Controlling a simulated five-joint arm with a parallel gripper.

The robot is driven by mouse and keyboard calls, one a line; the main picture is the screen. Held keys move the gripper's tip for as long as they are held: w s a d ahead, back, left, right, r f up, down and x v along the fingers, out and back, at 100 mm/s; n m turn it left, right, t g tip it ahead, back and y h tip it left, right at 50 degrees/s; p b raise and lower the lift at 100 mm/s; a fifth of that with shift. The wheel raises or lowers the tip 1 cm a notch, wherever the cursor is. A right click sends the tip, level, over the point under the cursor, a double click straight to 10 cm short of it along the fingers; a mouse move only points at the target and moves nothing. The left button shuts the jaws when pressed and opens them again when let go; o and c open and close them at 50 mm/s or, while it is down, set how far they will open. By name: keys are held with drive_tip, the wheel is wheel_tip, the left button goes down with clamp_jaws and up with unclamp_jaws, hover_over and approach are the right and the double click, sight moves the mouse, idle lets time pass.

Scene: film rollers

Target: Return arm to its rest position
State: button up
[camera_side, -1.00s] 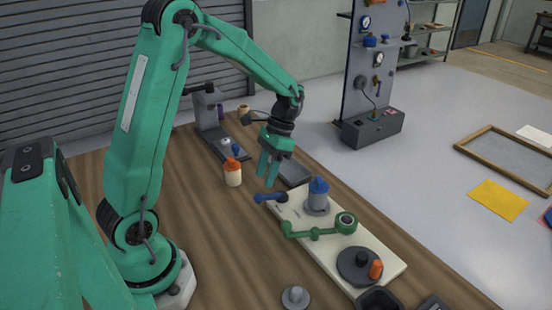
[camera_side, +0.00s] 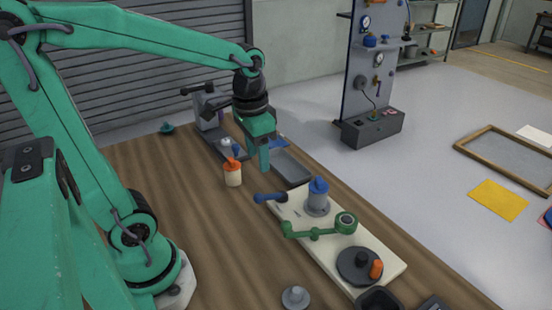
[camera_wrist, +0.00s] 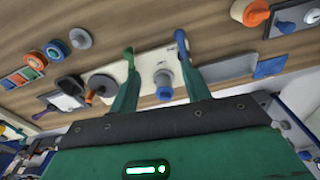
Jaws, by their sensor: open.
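My gripper (camera_side: 256,158) hangs open and empty, fingers down, above the table near the grey tray in the side view. In the wrist view its two green fingers (camera_wrist: 160,75) stand apart with nothing between them. A cream board (camera_side: 385,258) lies on the table to the right of and nearer than the gripper. It carries a grey post with a blue top (camera_side: 318,196), a green lever arm (camera_side: 315,233), a blue handle (camera_side: 270,197) and a dark disc (camera_side: 352,268) with an orange knob. My gripper is apart from all of these.
A shallow grey tray (camera_side: 291,168) lies beside the gripper, and a grey stand (camera_side: 208,112) is behind. A small grey knobbed disc (camera_side: 296,297) sits in front. The wooden table (camera_side: 165,195) is mostly clear on the left.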

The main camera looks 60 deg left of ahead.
drive_tip(key=s+d+r+n+t, duration=0.1)
drive_tip(key=s+d+r+t, duration=0.2)
drive_tip(key=s, duration=0.3)
drive_tip(key=shift+r+t, duration=0.2)
drive_tip(key=shift+t, duration=0.6)
